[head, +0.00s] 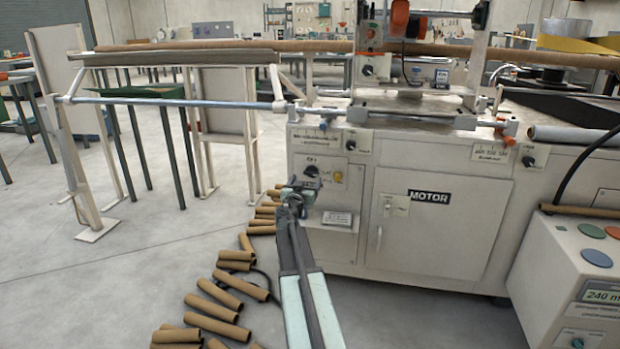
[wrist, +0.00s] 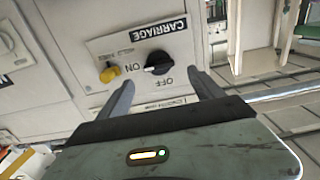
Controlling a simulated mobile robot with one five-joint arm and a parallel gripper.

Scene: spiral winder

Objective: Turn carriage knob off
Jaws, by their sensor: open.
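The black carriage knob (wrist: 158,62) shows in the wrist view on a pale panel, which appears upside down. It sits under the CARRIAGE label, with ON and OFF printed beside it. Its pale mark seems to lie on the side toward ON, though it is small. In the head view the knob (head: 311,171) is on the left of the machine's front. My gripper (wrist: 162,84) is open and empty, its two fingers apart on either side of the knob's line, short of it and not visibly touching.
A yellow button (wrist: 110,74) is beside the knob. The MOTOR cabinet door (head: 440,225) is to the right, with its own switch above the handle. Several cardboard tubes (head: 218,292) lie on the floor to the left. A control box (head: 575,270) stands at the right.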

